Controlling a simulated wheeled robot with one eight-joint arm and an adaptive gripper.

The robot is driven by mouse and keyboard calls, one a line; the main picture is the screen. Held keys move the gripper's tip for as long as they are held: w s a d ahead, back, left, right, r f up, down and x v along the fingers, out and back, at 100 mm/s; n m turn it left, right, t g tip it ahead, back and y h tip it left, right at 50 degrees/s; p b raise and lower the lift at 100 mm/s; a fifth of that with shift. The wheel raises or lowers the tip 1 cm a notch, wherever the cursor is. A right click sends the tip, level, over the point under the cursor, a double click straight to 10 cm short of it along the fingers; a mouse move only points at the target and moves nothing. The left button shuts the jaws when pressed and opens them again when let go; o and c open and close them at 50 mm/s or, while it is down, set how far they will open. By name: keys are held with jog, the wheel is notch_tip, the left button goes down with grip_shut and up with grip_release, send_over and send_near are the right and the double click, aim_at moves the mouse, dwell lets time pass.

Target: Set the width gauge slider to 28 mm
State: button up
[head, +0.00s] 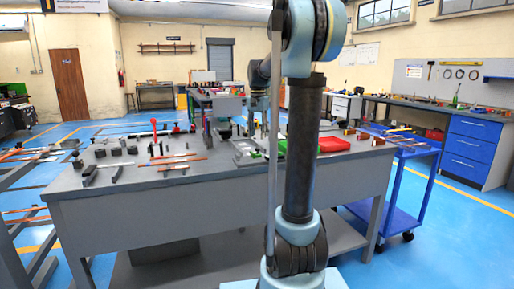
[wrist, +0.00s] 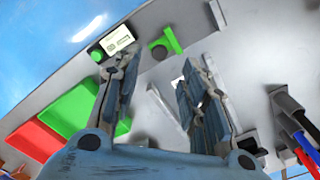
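In the wrist view my gripper (wrist: 158,75) is open, its two fingers apart with nothing held between them. The fingers appear apart from both. In the head view my arm hides part of the worktable's middle, and I cannot make out the gauge there.
A green bin (wrist: 72,108) and a red bin (wrist: 35,139) stand left of my gripper. Tools with red and blue handles (wrist: 298,128) lie at the right. In the head view the grey worktable (head: 130,215) carries many tools; a blue cart (head: 405,200) stands right.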

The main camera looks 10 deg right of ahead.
jog(key=shift+f, duration=3.15)
jog(key=shift+c, duration=0.3)
grip_shut()
